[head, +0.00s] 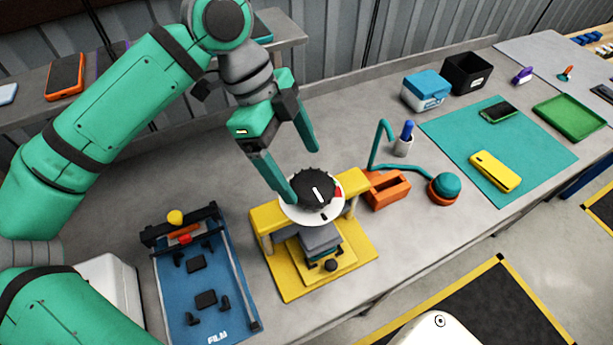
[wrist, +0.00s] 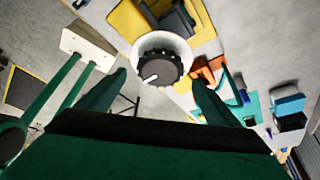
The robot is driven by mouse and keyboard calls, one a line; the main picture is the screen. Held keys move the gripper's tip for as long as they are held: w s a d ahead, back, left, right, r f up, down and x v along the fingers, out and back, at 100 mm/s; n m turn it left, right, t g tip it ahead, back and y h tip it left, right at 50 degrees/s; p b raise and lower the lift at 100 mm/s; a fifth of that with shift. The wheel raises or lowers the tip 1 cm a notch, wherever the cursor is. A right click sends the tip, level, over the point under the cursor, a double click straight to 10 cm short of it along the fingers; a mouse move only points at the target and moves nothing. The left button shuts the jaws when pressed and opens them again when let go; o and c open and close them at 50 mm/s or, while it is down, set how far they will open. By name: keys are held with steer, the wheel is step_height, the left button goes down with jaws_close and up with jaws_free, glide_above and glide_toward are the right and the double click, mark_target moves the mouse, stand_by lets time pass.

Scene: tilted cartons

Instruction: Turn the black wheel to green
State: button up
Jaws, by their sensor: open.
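The black wheel (head: 311,186) is a ridged knob with a white line on its top. It sits on a round white dial (head: 297,214) mounted on the yellow press (head: 268,217). A red patch shows on the dial's right side and a dark mark at its front; I see no green patch. My gripper (head: 301,174) is open, its fingers pointing down, one overlapping the dial's left edge and one behind the wheel. In the wrist view the wheel (wrist: 158,69) appears between the fingertips (wrist: 158,77). I cannot tell whether either finger touches it.
A blue film tray (head: 187,290) lies left of the press. An orange block (head: 387,192), a teal lamp (head: 445,187) and a pen cup (head: 403,146) stand to the right. Beyond is a teal mat (head: 530,150) with a yellow phone (head: 494,171). Grey table shows behind the wheel.

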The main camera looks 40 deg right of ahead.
mark_target(311, 185)
steer(key=x, duration=0.4)
steer(key=shift+d+f, duration=0.1)
steer(key=shift+f, duration=0.3)
steer(key=shift+s, duration=0.15)
steer(key=c, duration=1.1)
